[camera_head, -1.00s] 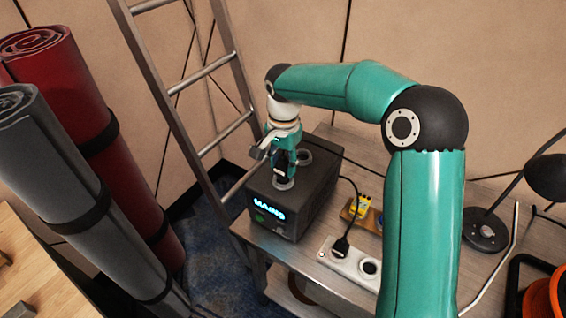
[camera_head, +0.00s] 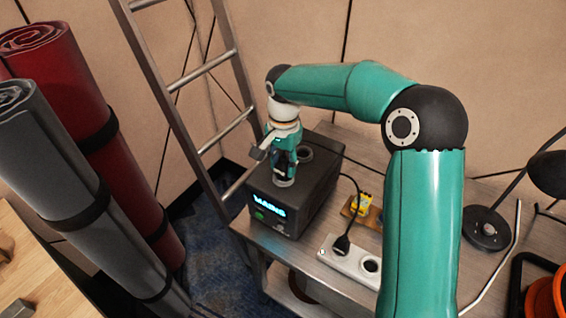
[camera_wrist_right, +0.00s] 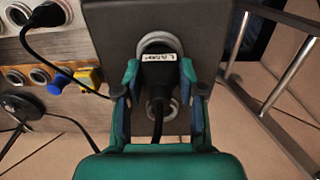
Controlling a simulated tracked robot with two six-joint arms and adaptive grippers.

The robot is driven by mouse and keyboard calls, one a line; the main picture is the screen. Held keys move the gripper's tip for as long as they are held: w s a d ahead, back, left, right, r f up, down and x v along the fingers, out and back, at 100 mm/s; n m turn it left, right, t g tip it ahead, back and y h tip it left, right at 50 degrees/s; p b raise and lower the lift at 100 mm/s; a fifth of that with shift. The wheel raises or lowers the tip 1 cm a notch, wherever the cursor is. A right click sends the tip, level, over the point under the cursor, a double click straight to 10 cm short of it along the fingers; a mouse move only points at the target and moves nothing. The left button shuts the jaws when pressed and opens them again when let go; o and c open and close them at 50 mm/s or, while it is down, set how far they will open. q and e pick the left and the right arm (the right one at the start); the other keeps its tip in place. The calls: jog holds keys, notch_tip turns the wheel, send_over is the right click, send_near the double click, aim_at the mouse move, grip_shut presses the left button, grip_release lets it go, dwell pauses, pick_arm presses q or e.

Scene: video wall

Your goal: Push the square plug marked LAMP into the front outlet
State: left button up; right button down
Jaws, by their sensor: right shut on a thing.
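The black plug (camera_wrist_right: 158,72) with a white label reading LAMP shows between my right gripper's fingers in the right wrist view. My right gripper (camera_head: 283,172) is shut on it and points down over the top of the dark box (camera_head: 318,190), whose lit front display reads MAINS. The front outlet (camera_wrist_right: 152,42) is a grey ring just under the plug. I cannot tell how deep the plug sits in it. The rear outlet (camera_head: 305,154) is a second, empty-looking ring on the box's top, partly hidden by the gripper. My left gripper is out of view.
A white power strip (camera_head: 345,262) with a black plug in it lies right of the box. Yellow (camera_head: 357,203) and blue plugs are beside it. A lamp base (camera_head: 486,229) stands at right. A ladder (camera_head: 185,80) leans behind; rolled mats (camera_head: 75,110) stand left.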

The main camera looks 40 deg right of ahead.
jog(key=shift+f, duration=0.3)
jog(key=shift+c, duration=1.1)
grip_release()
jog(key=shift+r, duration=0.1)
jog(key=shift+r+p, duration=2.3)
jog(key=shift+r, duration=0.7)
